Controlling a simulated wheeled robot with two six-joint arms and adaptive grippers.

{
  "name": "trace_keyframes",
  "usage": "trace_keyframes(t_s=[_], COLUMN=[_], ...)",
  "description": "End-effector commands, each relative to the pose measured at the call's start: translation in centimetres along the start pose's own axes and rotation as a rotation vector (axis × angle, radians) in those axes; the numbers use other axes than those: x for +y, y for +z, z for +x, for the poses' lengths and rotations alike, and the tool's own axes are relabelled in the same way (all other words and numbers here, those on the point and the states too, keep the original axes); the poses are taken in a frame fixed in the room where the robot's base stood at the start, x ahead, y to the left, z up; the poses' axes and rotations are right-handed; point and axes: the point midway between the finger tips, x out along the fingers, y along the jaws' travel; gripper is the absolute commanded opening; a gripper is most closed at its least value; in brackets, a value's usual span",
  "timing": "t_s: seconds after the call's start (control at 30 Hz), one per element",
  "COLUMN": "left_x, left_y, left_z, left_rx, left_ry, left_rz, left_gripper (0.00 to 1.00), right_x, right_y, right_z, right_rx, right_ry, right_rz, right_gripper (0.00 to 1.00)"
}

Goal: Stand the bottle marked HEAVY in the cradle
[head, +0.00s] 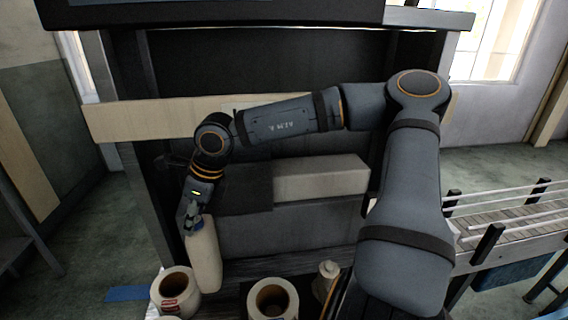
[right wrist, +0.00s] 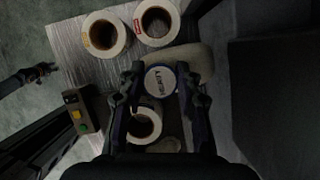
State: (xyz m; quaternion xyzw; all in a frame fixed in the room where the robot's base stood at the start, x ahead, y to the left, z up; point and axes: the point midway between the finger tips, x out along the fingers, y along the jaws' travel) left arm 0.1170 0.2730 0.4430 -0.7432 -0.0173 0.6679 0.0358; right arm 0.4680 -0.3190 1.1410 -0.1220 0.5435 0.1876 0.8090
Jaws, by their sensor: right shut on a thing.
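My right gripper (head: 194,218) is shut on the neck of a cream bottle (head: 204,262), which hangs nearly upright, slightly tilted. In the right wrist view the fingers (right wrist: 160,88) close on both sides of its round white cap (right wrist: 160,80), which carries lettering that looks like HEAVY. The bottle's base is close to the left holder in the head view, and the gap is unclear.
A smaller cream capped bottle (head: 328,272) stands right of the middle holder. A box with green and orange buttons (right wrist: 80,108) is at the left in the right wrist view. A long beige block (head: 320,178) lies behind my arm. A railed conveyor (head: 510,220) is at the right.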

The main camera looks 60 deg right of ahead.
Motion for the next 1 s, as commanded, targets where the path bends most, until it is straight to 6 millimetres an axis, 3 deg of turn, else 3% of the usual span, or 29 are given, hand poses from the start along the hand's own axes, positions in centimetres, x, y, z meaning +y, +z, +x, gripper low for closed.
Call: trace_keyframes(t_s=[0.17,0.43,0.7,1.0], left_x=[-0.1,-0.4,-0.3,-0.1], left_y=[0.6,1.8,1.6,1.2], left_z=[0.2,1.6,3.6,4.3], left_rx=[-0.008,-0.024,-0.018,-0.011], left_ry=[-0.002,-0.006,-0.006,-0.005], left_rz=[0.001,0.004,0.004,0.003], left_gripper=[0.40,0.40,0.40,0.40], right_x=[0.7,5.2,11.3,14.2], right_y=[0.2,0.1,-2.6,-4.9], right_z=[-0.6,-3.1,-5.2,-5.6], right_rx=[-0.007,-0.021,-0.012,-0.004], right_ry=[-0.001,0.001,-0.014,-0.026], right_rz=[-0.008,-0.037,-0.023,0.023], right_gripper=[0.00,0.00,0.00,0.00])
